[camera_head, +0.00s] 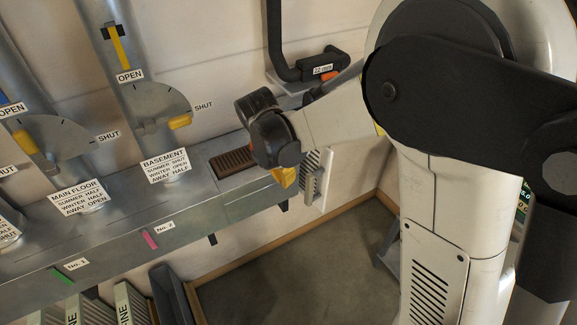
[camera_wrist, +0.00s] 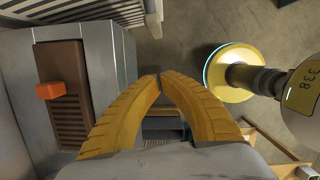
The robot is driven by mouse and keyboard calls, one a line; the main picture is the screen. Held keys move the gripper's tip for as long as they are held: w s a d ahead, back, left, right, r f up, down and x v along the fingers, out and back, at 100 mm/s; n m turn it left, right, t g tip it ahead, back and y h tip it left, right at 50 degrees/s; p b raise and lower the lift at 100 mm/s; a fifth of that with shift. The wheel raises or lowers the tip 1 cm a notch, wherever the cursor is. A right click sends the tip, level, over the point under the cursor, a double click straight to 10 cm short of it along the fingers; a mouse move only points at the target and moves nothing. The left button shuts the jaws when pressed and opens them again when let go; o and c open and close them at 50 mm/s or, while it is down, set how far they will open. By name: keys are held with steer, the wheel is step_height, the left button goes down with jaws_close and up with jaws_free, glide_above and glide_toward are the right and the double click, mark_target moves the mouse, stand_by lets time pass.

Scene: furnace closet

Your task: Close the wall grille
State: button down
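A white slatted wall grille (camera_head: 325,163) shows low on the wall at the right end of the grey duct, in the head view. A grey upright piece (camera_head: 311,184) stands at its front; my gripper partly hides the grille, and I cannot tell how far its slats are open. My gripper (camera_head: 285,178) is in front of it, to the left. In the wrist view the two yellow fingers of my gripper (camera_wrist: 159,77) meet at the tips with nothing seen between them. White slats at the wrist view's top left (camera_wrist: 75,8) may be this grille.
A brown vent (camera_head: 232,162) lies on the grey duct (camera_head: 190,212), left of my gripper; the wrist view shows its orange tab (camera_wrist: 55,90). Yellow damper handles (camera_head: 181,122) are further left. A black pipe (camera_head: 280,45) is above. Bare floor (camera_head: 300,270) lies below.

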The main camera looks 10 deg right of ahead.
steer(key=w+d+f+b, duration=0.2)
steer(key=d+f+b, duration=0.2)
steer(key=f, duration=0.5)
steer(key=shift+w+d, duration=0.2)
steer(key=shift+d, duration=0.65)
